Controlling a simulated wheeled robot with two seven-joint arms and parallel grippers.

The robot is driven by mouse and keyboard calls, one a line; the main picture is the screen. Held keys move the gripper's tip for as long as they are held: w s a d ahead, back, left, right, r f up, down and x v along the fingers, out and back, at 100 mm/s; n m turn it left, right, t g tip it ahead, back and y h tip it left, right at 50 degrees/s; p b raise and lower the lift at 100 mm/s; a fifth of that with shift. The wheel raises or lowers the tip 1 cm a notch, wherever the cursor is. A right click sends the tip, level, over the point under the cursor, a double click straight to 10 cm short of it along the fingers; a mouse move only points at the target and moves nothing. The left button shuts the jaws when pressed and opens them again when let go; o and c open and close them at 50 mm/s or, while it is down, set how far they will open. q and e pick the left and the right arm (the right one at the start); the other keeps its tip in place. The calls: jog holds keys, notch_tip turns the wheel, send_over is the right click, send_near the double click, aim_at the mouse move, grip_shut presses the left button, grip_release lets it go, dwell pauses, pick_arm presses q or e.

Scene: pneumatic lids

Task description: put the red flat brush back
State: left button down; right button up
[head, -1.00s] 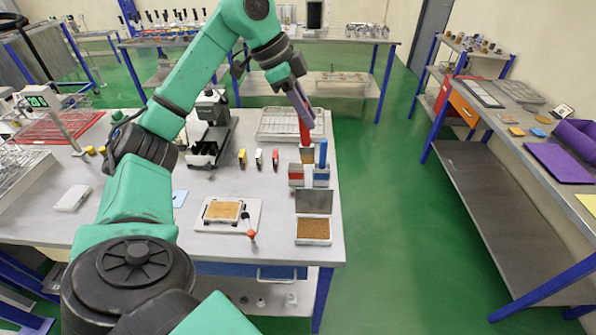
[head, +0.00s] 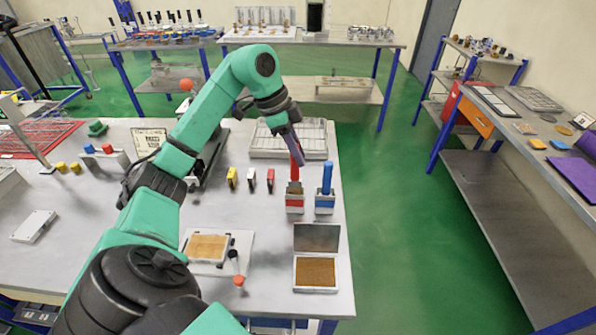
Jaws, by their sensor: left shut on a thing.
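My left gripper (head: 293,146) is shut on the handle of the red flat brush (head: 296,162). The brush hangs upright, its lower end at the top of the red-and-white holder (head: 295,206). I cannot tell how far its lower end is inside that holder. The blue brush (head: 327,177) stands upright in the blue-and-white holder (head: 324,208) just to the right. My right gripper is out of view.
An open tin with brown filling (head: 315,273) lies in front of the holders. A board with a tan block (head: 207,247) is left of it. Small yellow, white and red items (head: 250,179) stand left of the holders. A wire tray (head: 262,142) lies behind.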

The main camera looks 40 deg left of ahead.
aim_at(298, 181)
pick_arm(q)
jog(key=f, duration=0.4)
jog(key=shift+s+d+f, duration=0.15)
jog(key=shift+s+d, duration=0.15)
jog(key=shift+w+a+f, duration=0.15)
jog(key=shift+f, duration=0.05)
jog(key=c, duration=0.8)
grip_release()
jog(key=shift+r, duration=0.1)
jog(key=v, duration=1.2)
